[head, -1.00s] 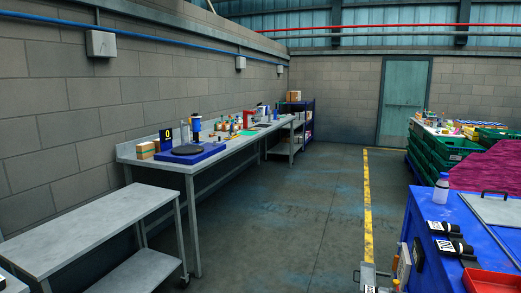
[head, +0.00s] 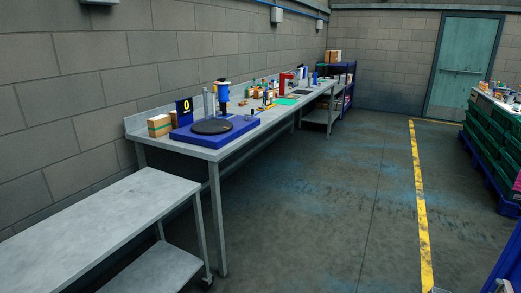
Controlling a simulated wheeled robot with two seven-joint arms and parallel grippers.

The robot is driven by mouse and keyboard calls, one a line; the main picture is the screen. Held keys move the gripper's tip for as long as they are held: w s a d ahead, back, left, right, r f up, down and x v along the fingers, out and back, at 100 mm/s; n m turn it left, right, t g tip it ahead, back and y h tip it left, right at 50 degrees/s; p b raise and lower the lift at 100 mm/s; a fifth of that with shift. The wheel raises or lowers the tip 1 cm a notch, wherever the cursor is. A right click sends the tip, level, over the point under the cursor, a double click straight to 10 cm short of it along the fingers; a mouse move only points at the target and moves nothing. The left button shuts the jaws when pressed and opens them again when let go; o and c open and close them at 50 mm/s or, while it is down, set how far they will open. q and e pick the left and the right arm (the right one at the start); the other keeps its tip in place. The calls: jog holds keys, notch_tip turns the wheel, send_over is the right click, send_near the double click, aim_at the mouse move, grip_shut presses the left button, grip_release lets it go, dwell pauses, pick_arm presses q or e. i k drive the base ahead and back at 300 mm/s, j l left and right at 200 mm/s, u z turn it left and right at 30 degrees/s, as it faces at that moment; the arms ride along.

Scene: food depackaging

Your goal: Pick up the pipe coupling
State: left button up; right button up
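I cannot make out a pipe coupling for certain in the head view. A long grey workbench (head: 173,148) runs along the left wall. On its near end is a blue scale (head: 228,136) with a round black plate (head: 211,127). A blue and black upright object (head: 223,93) stands behind the plate, beside a grey cylinder (head: 209,104). Several small items farther along the bench are too small to tell apart. Neither of my grippers shows in the view.
An empty grey metal cart (head: 110,217) stands at the near left. Cardboard boxes (head: 160,125) sit on the bench's near end. The floor (head: 310,210) between the bench and the yellow line (head: 420,200) is clear. Green crates (head: 490,145) stand at the right edge.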

aim_at(309, 76)
jog(key=i+l+z, duration=0.2)
jog(key=i, duration=0.45)
jog(key=i+j+z, duration=0.2)
jog(key=i, duration=0.5)
jog(key=i+j+z, duration=0.2)
jog(key=i, duration=0.45)
jog(key=i+z, duration=0.4)
jog(key=i, duration=3.35)
